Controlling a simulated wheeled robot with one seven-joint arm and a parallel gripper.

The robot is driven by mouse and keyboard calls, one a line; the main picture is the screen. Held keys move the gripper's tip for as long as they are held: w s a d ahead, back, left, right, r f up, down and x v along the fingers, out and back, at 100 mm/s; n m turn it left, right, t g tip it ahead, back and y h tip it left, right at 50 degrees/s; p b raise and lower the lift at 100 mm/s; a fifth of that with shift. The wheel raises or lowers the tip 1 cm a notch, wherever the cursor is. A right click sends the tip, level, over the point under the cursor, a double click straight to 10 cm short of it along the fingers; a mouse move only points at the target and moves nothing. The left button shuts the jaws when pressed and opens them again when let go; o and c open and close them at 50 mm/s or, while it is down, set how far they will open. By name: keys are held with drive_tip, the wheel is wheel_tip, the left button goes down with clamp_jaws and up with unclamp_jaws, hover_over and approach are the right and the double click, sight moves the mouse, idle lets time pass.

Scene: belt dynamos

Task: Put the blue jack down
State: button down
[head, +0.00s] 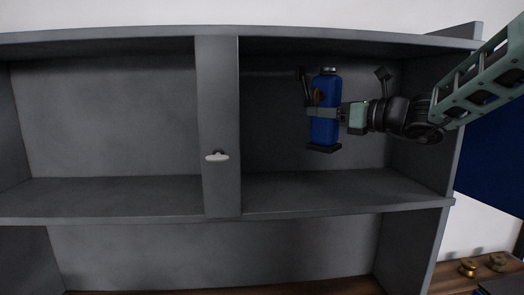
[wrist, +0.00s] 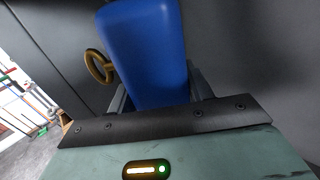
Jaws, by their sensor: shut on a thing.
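The blue jack (head: 325,122) is a blue upright body with a dark base, a metal cap on top and a brass ring on its side. My gripper (head: 322,112) is shut around its middle and holds it in the right upper compartment of the grey shelf unit (head: 219,120). In the head view the jack's base appears above the shelf board (head: 330,190), with a gap below it. In the wrist view the blue jack (wrist: 146,50) fills the space between the fingers, its brass ring (wrist: 98,66) to the left. The jack's lower end is hidden there.
The right compartment's board looks bare. A grey upright with a small pale handle (head: 217,156) divides it from the empty left compartment (head: 110,120). The right side wall (head: 425,120) is close to my arm. Small brass pieces (head: 468,267) stand on a wooden surface at lower right.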

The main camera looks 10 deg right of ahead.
sight(323, 151)
drive_tip(key=shift+f+p, duration=1.45)
drive_tip(key=shift+f, duration=3.4)
drive_tip(key=shift+f, duration=0.1)
drive_tip(key=c, duration=0.6)
unclamp_jaws()
drive_tip(key=shift+s+f, duration=0.1)
drive_tip(key=shift+f, duration=0.05)
drive_tip(key=shift+r, duration=0.2)
drive_tip(key=b+v, duration=0.4)
drive_tip(key=v, duration=0.8)
drive_tip(key=shift+b, duration=0.3)
drive_tip(key=shift+s, duration=0.1)
